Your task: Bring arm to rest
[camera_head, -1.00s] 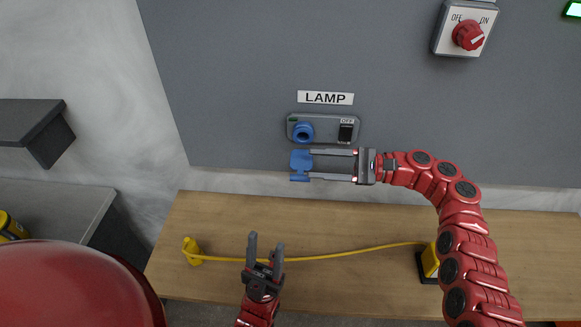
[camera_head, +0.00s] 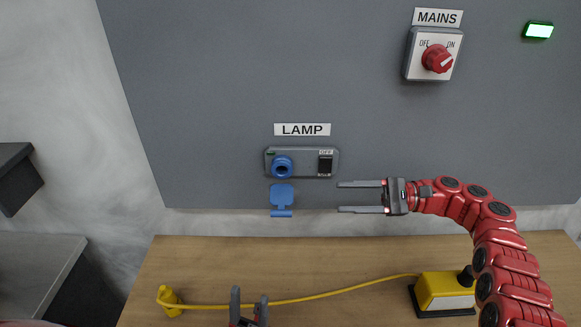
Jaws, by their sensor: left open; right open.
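My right gripper (camera_head: 360,196) is open and empty in front of the panel's lower part, right of the blue flap (camera_head: 282,197) and apart from it in the picture. Its red arm comes in from the lower right. My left gripper (camera_head: 249,302) is open and empty at the bottom edge, fingers pointing up, in front of the table and close to the yellow cable in the picture. Most of the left arm is out of view.
The grey panel (camera_head: 220,80) carries a LAMP unit with a blue socket (camera_head: 282,167) and a black switch (camera_head: 325,166) labelled OFF, a red MAINS knob (camera_head: 438,59) and a lit green light (camera_head: 537,30). A yellow cable (camera_head: 340,290) joins a yellow plug (camera_head: 170,300) and yellow box (camera_head: 445,291) on the wooden table (camera_head: 230,258).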

